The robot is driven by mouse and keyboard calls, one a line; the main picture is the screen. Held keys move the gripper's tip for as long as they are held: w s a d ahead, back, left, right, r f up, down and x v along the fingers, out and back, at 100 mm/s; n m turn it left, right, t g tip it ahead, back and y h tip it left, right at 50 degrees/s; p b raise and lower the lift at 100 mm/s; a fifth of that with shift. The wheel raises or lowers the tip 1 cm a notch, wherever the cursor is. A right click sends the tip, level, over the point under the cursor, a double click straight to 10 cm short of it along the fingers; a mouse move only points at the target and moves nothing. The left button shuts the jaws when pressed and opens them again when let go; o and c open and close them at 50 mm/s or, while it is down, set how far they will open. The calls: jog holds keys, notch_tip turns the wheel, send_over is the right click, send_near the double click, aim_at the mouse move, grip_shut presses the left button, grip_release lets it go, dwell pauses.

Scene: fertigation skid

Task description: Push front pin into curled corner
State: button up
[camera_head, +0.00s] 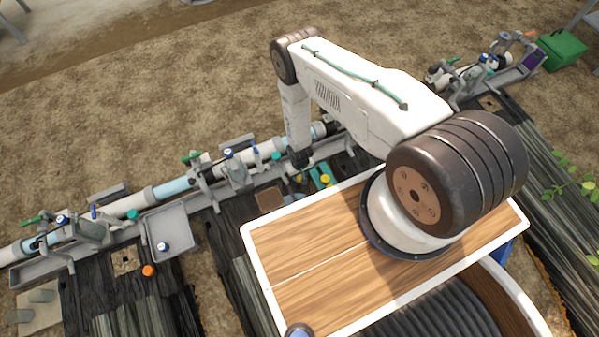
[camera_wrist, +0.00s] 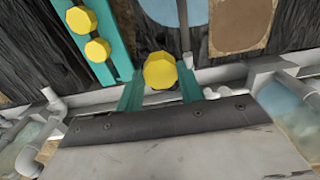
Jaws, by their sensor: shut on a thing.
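In the wrist view, my gripper (camera_wrist: 160,88) has its two teal fingers on either side of a yellow faceted pin head (camera_wrist: 160,70), shut on it. The pin's shaft is hidden from this view. A teal strip (camera_wrist: 102,72) at upper left carries two more yellow pins (camera_wrist: 80,20) (camera_wrist: 97,50), beside and apart from the held one. The head view shows the teal strip (camera_head: 316,176) with a yellow top (camera_head: 326,181) near my wrist; my fingertips are not clear there. Black sheeting (camera_wrist: 35,50) lies below; I cannot pick out a curled corner.
A pipe run (camera_head: 170,188) with valves in a grey trough crosses behind the sheeting. A grey tray (camera_head: 171,232) holds a small blue-and-white part, and an orange knob (camera_head: 148,270) lies near it. A brown patch (camera_wrist: 240,25) lies at upper right in the wrist view. A green box (camera_head: 562,50) stands far right.

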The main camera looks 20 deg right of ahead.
jog(key=shift+f, duration=3.55)
jog(key=shift+f, duration=0.25)
jog(key=shift+f, duration=0.3)
jog(key=o, duration=1)
jog(key=shift+r, duration=3.95)
jog(key=shift+s, duration=0.15)
